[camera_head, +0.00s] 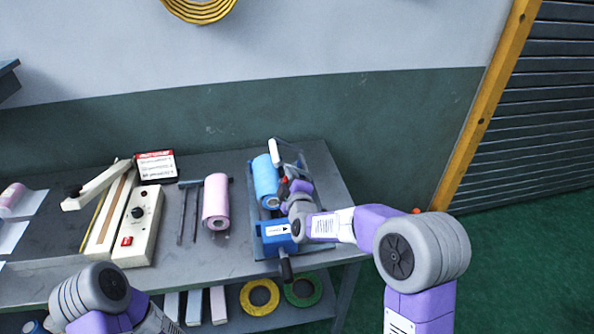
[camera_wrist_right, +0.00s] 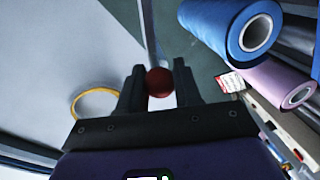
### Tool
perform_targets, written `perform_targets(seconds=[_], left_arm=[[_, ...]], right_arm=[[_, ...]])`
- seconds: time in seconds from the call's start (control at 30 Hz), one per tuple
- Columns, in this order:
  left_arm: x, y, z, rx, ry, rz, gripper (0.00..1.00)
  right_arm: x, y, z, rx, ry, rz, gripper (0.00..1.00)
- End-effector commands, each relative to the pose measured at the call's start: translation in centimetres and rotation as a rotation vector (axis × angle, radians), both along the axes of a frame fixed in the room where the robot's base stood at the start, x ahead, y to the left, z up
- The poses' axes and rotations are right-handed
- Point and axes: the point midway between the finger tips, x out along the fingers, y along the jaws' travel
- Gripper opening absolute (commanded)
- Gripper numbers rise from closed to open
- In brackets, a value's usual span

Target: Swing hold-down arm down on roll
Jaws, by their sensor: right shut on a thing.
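The blue film roll (camera_head: 264,180) lies on a blue-bodied machine (camera_head: 275,241) at the table's right end. It also shows at the upper right of the right wrist view (camera_wrist_right: 215,22). My right gripper (camera_head: 286,187) is beside the roll, on its right. In the right wrist view its two fingers (camera_wrist_right: 159,88) are shut on a red ball knob (camera_wrist_right: 159,81). A thin grey bar (camera_wrist_right: 148,35), apparently the hold-down arm, runs away from the knob, apart from the roll. My left arm enters at the lower left; its gripper is out of view.
A cream sealer (camera_head: 139,226) and a red-and-white box (camera_head: 155,166) are further left. Yellow (camera_head: 260,296) and green (camera_head: 303,290) tape rings lie on the lower shelf. The wall is behind.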

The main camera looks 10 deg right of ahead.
Motion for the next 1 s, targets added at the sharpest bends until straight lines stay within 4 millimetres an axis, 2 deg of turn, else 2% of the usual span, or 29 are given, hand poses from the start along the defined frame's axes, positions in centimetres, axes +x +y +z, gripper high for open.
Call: perform_targets(seconds=[0.13, 0.5, 1.0], left_arm=[[0.0, 0.0, 0.8, 0.000, 0.000, 0.000, 0.43], [0.0, 0.0, 1.7, 0.000, 0.000, 0.000, 0.43], [0.0, 0.0, 2.0, 0.000, 0.000, 0.000, 0.43]], right_arm=[[0.0, 1.2, -0.9, -0.132, -0.001, 0.007, 0.00], [0.0, 2.2, -3.1, -0.371, -0.004, 0.004, 0.00], [0.0, 2.3, -4.0, -0.458, -0.005, 0.000, 0.00]])
